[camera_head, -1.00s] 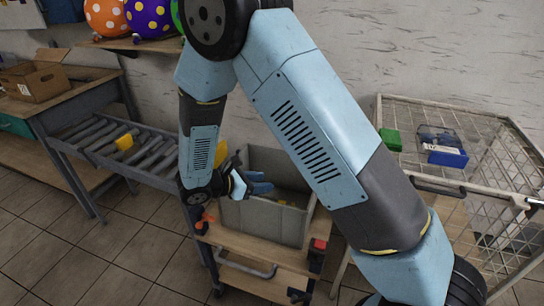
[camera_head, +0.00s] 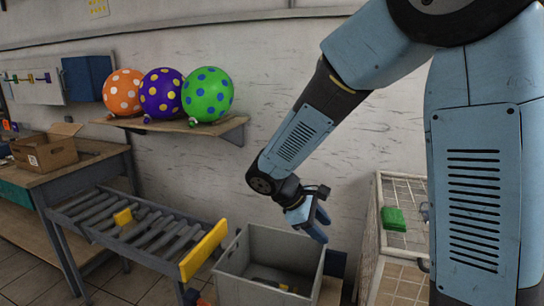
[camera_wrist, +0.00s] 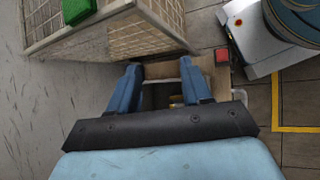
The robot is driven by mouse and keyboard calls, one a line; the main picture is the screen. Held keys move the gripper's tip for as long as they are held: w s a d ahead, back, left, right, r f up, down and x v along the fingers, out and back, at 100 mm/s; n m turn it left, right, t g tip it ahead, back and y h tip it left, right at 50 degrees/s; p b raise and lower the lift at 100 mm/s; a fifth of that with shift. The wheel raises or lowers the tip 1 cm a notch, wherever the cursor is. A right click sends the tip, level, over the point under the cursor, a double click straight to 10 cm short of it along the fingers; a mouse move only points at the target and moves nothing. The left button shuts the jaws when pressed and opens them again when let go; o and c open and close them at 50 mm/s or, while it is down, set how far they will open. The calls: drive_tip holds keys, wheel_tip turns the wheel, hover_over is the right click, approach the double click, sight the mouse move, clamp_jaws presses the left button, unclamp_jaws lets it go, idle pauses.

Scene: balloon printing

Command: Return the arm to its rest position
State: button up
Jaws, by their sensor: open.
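My blue arm reaches from the upper right of the head view down to my gripper (camera_head: 314,226). The gripper is open, with its blue fingers pointing down above the right back rim of a grey bin (camera_head: 240,282). In the wrist view the two fingers of my gripper (camera_wrist: 160,82) stand well apart. I see nothing held between them. Part of the bin's inside is hidden by its front wall.
Dotted balloons (camera_head: 208,95) sit on a wall shelf (camera_head: 233,123). A cardboard box (camera_head: 45,155) is far left.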

drive_tip(key=s+d+r+m+t+y, duration=0.2)
drive_tip(key=s+d+r+m+y, duration=0.2)
drive_tip(key=s+d+r+m, duration=0.1)
drive_tip(key=s+d+r+m+t+y, duration=0.2)
drive_tip(key=s+d+r+m+y, duration=0.2)
drive_tip(key=s, duration=0.7)
wheel_tip(320, 180, up, 6)
drive_tip(key=d+m, duration=0.2)
drive_tip(key=m, duration=0.2)
drive_tip(key=shift+d+t, duration=0.15)
drive_tip(key=shift+t, duration=0.15)
